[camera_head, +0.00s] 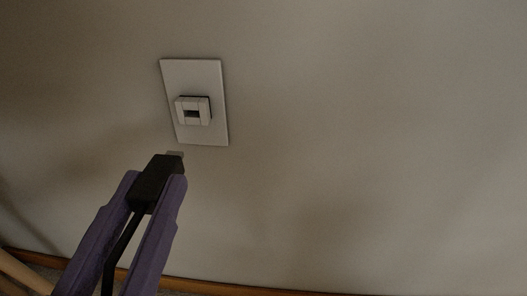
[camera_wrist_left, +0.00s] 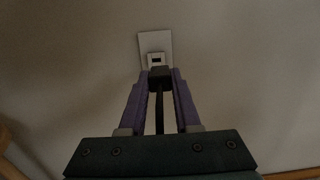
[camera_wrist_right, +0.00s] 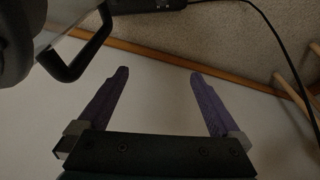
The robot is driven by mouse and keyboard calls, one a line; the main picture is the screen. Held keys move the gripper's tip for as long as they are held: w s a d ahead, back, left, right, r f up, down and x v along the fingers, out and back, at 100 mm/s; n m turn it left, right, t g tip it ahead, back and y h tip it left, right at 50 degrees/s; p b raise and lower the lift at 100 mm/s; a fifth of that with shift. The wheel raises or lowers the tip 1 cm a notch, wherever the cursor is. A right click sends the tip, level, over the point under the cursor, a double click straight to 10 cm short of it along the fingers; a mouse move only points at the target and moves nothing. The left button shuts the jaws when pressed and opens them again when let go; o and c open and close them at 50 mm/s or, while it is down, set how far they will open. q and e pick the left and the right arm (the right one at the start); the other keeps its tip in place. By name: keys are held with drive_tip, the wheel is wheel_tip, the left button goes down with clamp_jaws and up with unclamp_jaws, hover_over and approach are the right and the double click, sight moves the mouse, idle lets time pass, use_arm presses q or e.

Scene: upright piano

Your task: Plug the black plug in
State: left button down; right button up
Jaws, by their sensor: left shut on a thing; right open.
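The black plug (camera_head: 155,181) is held between the purple fingers of my left gripper (camera_head: 158,190), which is shut on it. Its pale metal tip (camera_head: 175,154) points up toward the wall plate, and its black cable runs back between the fingers. The white wall plate (camera_head: 212,134) has a raised socket with a dark slot (camera_head: 192,113). The plug is below and left of the socket, apart from it in the head view. In the left wrist view the plug (camera_wrist_left: 160,76) appears just below the socket (camera_wrist_left: 157,60). My right gripper (camera_wrist_right: 158,88) is open and empty.
The pale wall (camera_head: 370,130) around the plate is clear. A wooden baseboard (camera_head: 235,289) runs along the bottom. In the right wrist view, a black cable (camera_wrist_right: 270,30) lies over the carpet, with a dark object (camera_wrist_right: 150,5) at the top and wooden legs at the right.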

sight(164, 156)
use_arm(q)
drive_tip(key=shift+a, duration=0.25)
drive_tip(key=shift+a+r, duration=0.15)
drive_tip(key=shift+a, duration=0.1)
use_arm(e)
drive_tip(key=shift+a, duration=0.4)
use_arm(q)
drive_tip(key=shift+d, duration=0.1)
drive_tip(key=shift+w+d, duration=0.1)
drive_tip(key=shift+w, duration=2.7)
use_arm(e)
drive_tip(key=shift+r, duration=0.1)
use_arm(q)
drive_tip(key=shift+w, duration=1.35)
idle(0.8)
